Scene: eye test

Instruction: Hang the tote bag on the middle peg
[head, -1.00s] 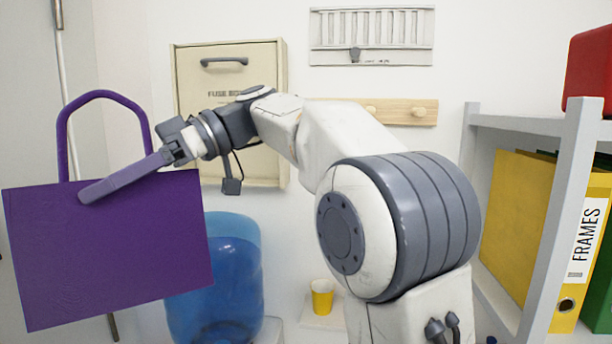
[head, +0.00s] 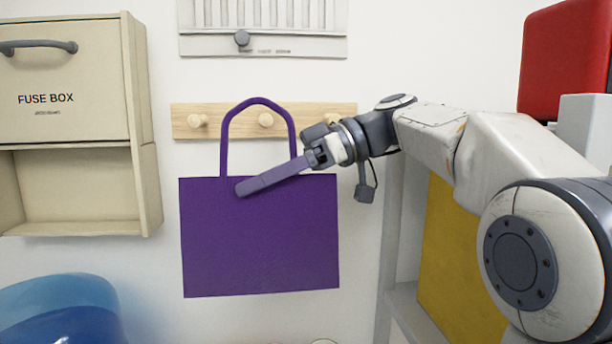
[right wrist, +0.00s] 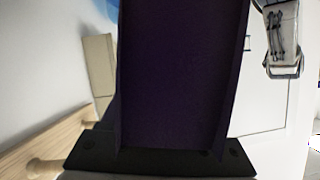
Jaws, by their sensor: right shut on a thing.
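The purple tote bag (head: 285,245) hangs upright in front of the wall in the head view. My right gripper (head: 240,188) is shut on it near the top edge, by the handle's base. The wooden rail (head: 232,113) carries a left peg (head: 198,121), the middle peg (head: 266,119) and a right peg (head: 332,118), partly behind my gripper. The middle peg shows inside the handle loop, just below its top. I cannot tell whether it passes through the loop or lies behind. In the right wrist view the dark bag (right wrist: 180,75) fills the middle.
A fuse box (head: 65,120) is on the wall at left, above a blue water bottle (head: 60,305). A grey panel (head: 300,45) hangs above the rail. A shelf with a yellow binder (head: 455,265) and a red box (head: 565,60) stands at right.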

